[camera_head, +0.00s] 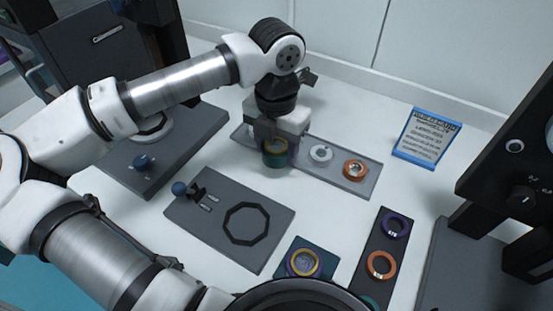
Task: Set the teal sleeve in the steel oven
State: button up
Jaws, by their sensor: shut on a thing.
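My gripper (278,142) points down over the left part of a long grey tray (341,183).
The tray also holds a white ring (321,153) and an orange ring (355,169). A dark plate with an octagonal outline (246,223) lies in front. A blue-framed sign (427,138) and black machine (515,165) stand right. A dark strip (397,212) carries rings.

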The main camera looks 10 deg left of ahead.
aim_at(276, 174)
jog(key=shift+f, duration=2.6)
jog(key=shift+f, duration=0.2)
jog(key=o, duration=1.1)
jog(key=shift+r, duration=0.1)
